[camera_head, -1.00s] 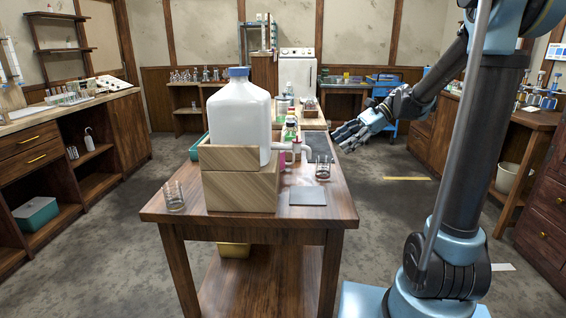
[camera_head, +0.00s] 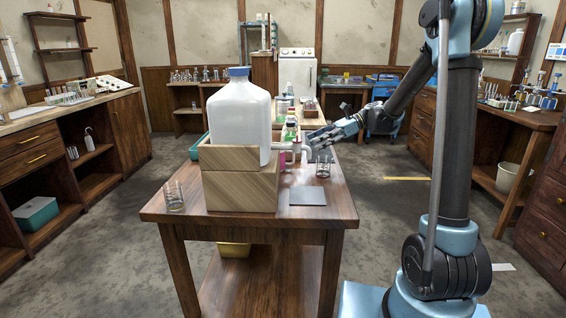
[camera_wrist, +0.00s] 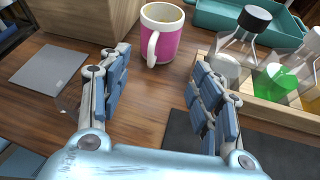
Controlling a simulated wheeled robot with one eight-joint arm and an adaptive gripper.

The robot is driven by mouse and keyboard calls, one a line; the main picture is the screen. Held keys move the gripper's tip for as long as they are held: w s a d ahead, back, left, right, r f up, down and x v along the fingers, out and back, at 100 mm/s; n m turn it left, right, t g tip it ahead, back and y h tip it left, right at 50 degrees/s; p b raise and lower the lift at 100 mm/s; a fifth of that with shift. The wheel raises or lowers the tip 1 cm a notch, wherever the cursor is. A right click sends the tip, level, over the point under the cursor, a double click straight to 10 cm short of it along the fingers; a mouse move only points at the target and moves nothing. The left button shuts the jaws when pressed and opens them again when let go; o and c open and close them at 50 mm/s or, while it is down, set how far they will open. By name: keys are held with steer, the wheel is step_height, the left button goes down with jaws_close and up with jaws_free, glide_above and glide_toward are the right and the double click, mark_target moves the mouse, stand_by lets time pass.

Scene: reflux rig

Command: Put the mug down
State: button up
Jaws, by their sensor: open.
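A pink mug with a white rim and handle (camera_wrist: 163,40) stands upright on the wooden table in the wrist view. In the head view only a pink part of it (camera_head: 282,160) shows beside the wooden box, behind a white pipe-like fitting. My gripper (camera_wrist: 158,68) is open and empty, its fingers spread on the near side of the mug and apart from it. The head view shows my gripper (camera_head: 318,137) above the right side of the table (camera_head: 250,223).
A large white jug (camera_head: 238,118) sits in a wooden box (camera_head: 240,188). Clear glasses (camera_head: 174,196) (camera_head: 323,168) stand on the table, one close under my gripper. A grey pad (camera_head: 308,197) lies in front. A tray of bottles (camera_wrist: 262,112) is right of the mug.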

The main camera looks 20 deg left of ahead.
steer(key=x, duration=1)
steer(key=shift+s+a+f, duration=0.15)
steer(key=shift+s, duration=0.05)
jaws_close()
